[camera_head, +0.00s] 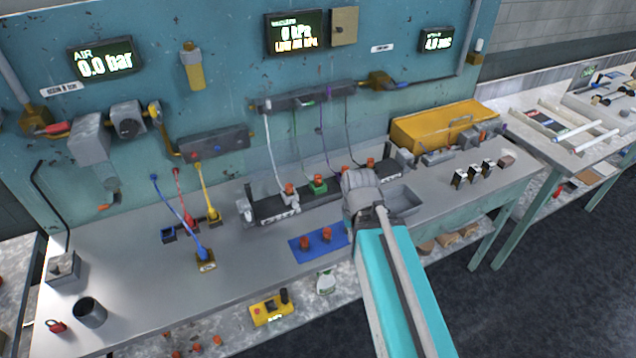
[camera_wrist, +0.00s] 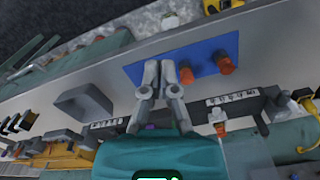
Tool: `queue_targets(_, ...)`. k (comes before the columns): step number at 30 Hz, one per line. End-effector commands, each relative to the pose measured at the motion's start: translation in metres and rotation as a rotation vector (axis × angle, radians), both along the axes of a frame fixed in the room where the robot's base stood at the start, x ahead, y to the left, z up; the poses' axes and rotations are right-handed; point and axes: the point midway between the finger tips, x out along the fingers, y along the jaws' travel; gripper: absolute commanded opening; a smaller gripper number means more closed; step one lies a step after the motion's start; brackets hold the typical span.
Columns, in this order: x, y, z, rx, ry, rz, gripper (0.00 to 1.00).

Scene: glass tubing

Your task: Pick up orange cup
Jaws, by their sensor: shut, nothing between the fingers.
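Two small orange cups stand on a blue mat (camera_head: 300,256) on the bench: a left one (camera_head: 304,243) and a right one (camera_head: 327,234). In the wrist view the mat (camera_wrist: 140,71) is seen turned round, with one cup (camera_wrist: 186,75) close beside my fingers and the other (camera_wrist: 224,63) farther right. My gripper (camera_wrist: 159,66) is shut and empty, its fingertips over the mat's edge in that picture. In the head view my gripper's tips are hidden behind my wrist (camera_head: 360,188); it is just right of the mat.
A black rail (camera_head: 262,211) with white labels and several orange-topped fittings runs behind the mat. A grey tray (camera_head: 402,200) lies right of my wrist. A yellow case (camera_head: 440,125) stands at the back.

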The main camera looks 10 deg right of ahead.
Motion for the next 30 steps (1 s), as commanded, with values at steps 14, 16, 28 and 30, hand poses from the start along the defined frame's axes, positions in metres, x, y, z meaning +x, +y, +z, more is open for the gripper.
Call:
queue_targets(14,0.028,0.000,-0.017,-0.126,-0.042,0.241,0.79)
queue_targets(16,0.040,0.001,-0.023,-0.183,-0.054,0.346,0.79)
queue_targets(28,0.119,0.023,-0.039,-0.604,-0.034,1.064,0.79)
queue_targets(30,0.132,0.030,-0.040,-0.685,-0.010,1.190,0.79)
